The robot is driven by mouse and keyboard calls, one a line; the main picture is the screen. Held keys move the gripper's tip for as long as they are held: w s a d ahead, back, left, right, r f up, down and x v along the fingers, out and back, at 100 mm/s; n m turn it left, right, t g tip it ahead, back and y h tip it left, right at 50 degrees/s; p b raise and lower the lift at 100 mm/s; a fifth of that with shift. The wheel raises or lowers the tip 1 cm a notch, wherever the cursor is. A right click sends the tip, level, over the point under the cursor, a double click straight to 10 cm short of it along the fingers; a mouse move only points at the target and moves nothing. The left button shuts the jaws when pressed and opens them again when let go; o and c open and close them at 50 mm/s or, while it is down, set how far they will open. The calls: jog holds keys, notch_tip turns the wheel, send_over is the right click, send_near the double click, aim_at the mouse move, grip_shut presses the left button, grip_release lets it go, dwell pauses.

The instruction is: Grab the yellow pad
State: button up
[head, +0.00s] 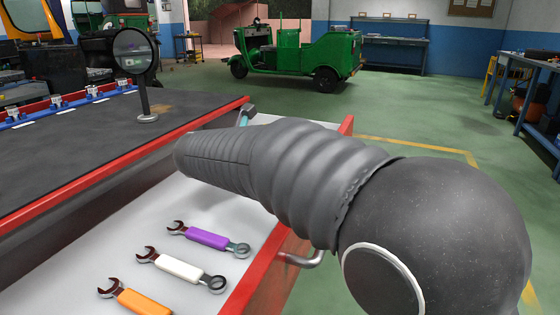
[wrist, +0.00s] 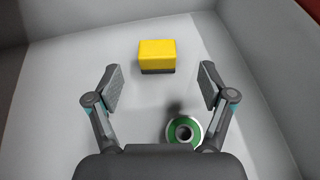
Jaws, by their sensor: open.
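The yellow pad (wrist: 157,54) is a small block with a yellow top and a dark lower edge. In the wrist view it lies on the pale floor of a drawer or tray, ahead of my fingers. My gripper (wrist: 160,88) is open, with one finger on each side and nothing between them. The pad sits beyond the fingertips, roughly centred between them, and I see no contact. In the head view my arm covers the far part of the drawer, so the pad and the gripper are hidden there.
A green and white ring-shaped item (wrist: 184,132) lies near my right finger. Pale drawer walls (wrist: 262,45) surround the space. In the head view, purple (head: 208,238), white (head: 180,268) and orange (head: 143,300) wrenches lie in the drawer, beside a dark worktop (head: 70,150) with a magnifier (head: 133,52).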

jog(key=shift+x, duration=3.45)
jog(key=shift+a, duration=0.15)
jog(key=c, duration=1.2)
